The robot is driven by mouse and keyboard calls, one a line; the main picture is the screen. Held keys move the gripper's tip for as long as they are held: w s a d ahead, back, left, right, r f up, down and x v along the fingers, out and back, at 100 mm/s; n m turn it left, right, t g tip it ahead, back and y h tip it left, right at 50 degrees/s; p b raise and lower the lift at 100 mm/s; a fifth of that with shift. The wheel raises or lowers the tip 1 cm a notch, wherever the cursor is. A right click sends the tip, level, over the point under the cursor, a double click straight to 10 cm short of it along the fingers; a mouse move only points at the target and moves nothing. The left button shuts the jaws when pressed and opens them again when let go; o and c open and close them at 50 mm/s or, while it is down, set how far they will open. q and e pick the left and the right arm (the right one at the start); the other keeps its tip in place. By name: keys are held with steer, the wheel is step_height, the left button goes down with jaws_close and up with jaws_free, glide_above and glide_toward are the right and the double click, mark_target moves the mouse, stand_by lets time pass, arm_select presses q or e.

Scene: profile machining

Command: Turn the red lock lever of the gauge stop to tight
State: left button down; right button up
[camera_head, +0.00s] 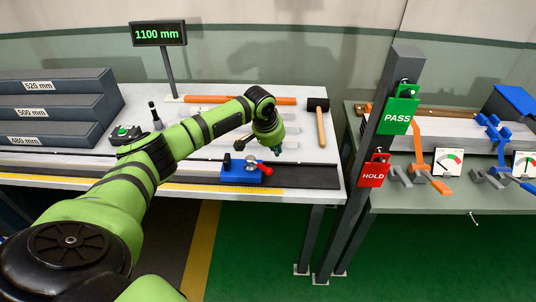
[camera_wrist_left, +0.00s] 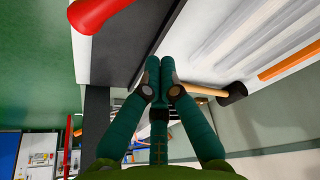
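The gauge stop (camera_head: 238,173) is a blue block with a silver knob, on the dark rail at the table's front edge. Its red lock lever (camera_head: 265,169) points to the right in the head view. The lever's red end (camera_wrist_left: 94,14) shows large at the top left of the left wrist view. My left gripper (camera_head: 277,150) hangs just above and behind the lever, apart from it. In the left wrist view its two green fingers (camera_wrist_left: 160,66) meet at the tips with nothing between them. My right gripper is in neither view.
A display (camera_head: 158,34) reads 1100 mm. A mallet (camera_head: 319,118) lies at the table's right end. Stepped grey blocks (camera_head: 50,100) stand at the left. A post with green PASS (camera_head: 398,112) and red HOLD (camera_head: 373,172) tags stands right of the table.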

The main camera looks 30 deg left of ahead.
mark_target(259, 168)
arm_select(q)
steer(key=shift+s+f+p, duration=0.1)
steer(key=shift+f+p, duration=0.15)
steer(key=shift+p, duration=0.15)
steer(key=s+p, duration=0.1)
steer(key=s, duration=0.1)
steer(key=shift+s+a+p, duration=0.2)
steer(key=shift+s+p, duration=0.2)
steer(key=shift+s, duration=0.45)
steer(key=shift+f, duration=0.1)
steer(key=shift+w, duration=0.1)
